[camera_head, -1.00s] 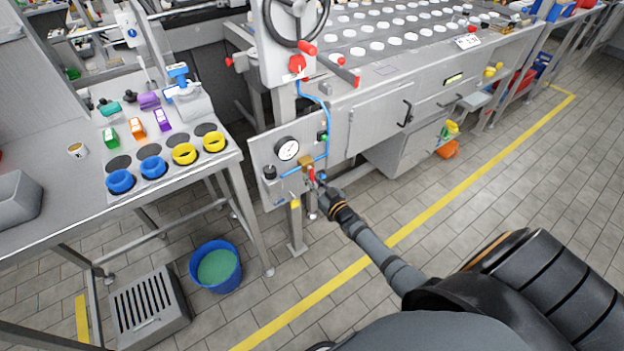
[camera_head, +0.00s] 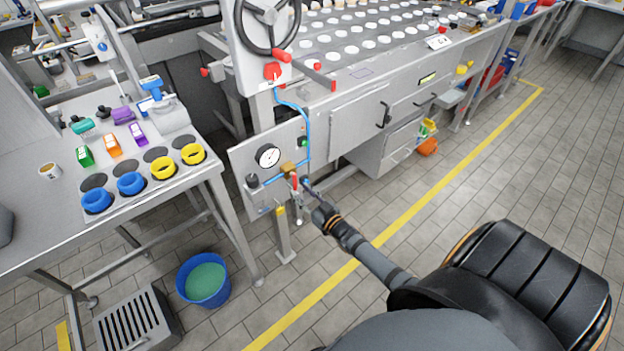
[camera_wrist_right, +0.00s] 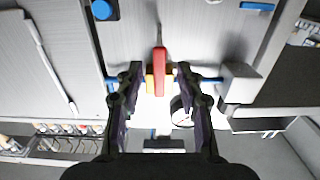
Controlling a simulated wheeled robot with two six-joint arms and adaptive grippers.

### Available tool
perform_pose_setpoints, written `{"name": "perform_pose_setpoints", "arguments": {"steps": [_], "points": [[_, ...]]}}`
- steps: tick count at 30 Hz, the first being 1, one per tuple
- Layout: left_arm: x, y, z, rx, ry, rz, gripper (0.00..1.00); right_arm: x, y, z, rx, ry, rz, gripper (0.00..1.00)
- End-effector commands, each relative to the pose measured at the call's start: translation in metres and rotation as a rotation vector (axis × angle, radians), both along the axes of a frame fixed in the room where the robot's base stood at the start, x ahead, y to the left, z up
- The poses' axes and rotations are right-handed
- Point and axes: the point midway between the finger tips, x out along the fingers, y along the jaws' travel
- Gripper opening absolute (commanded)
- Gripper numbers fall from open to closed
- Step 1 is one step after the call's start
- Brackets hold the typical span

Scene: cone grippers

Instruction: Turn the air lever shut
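The air lever (camera_head: 295,183) is a small red handle on a brass valve (camera_head: 287,168), set in a blue air line on a grey panel. In the head view it points down. In the right wrist view the red lever (camera_wrist_right: 159,72) stands across the blue line, in front of the brass body. My right gripper (camera_head: 307,187) is close to the lever, at its lower right. In the wrist view its fingers (camera_wrist_right: 159,72) are apart, one on each side of the lever, with a gap on both sides. Whether they reach its depth is unclear. My left gripper is out of view.
A pressure gauge (camera_head: 267,156) and a black knob (camera_head: 252,180) sit on the panel beside the valve. A handwheel (camera_head: 268,22) is above. A bench with blue and yellow rings (camera_head: 130,183) is at left, a blue bucket (camera_head: 204,280) below. The floor at right is clear.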

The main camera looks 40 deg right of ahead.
Motion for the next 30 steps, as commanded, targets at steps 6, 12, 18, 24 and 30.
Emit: {"name": "perform_pose_setpoints", "arguments": {"steps": [6, 12, 18, 24, 30], "points": [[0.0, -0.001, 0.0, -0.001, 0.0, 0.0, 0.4, -0.052, -0.004, -0.001, 0.0, 0.004, 0.001, 0.38], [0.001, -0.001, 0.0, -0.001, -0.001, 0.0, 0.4, -0.074, -0.005, 0.0, 0.0, 0.0, 0.001, 0.38], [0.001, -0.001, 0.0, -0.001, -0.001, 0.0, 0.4, -0.076, -0.006, 0.0, 0.0, 0.0, 0.0, 0.38], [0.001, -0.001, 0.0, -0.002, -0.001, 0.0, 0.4, -0.076, -0.006, 0.0, 0.0, 0.0, 0.0, 0.38], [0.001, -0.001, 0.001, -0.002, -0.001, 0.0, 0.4, -0.077, -0.006, -0.003, -0.001, 0.011, -0.004, 0.38]]}}
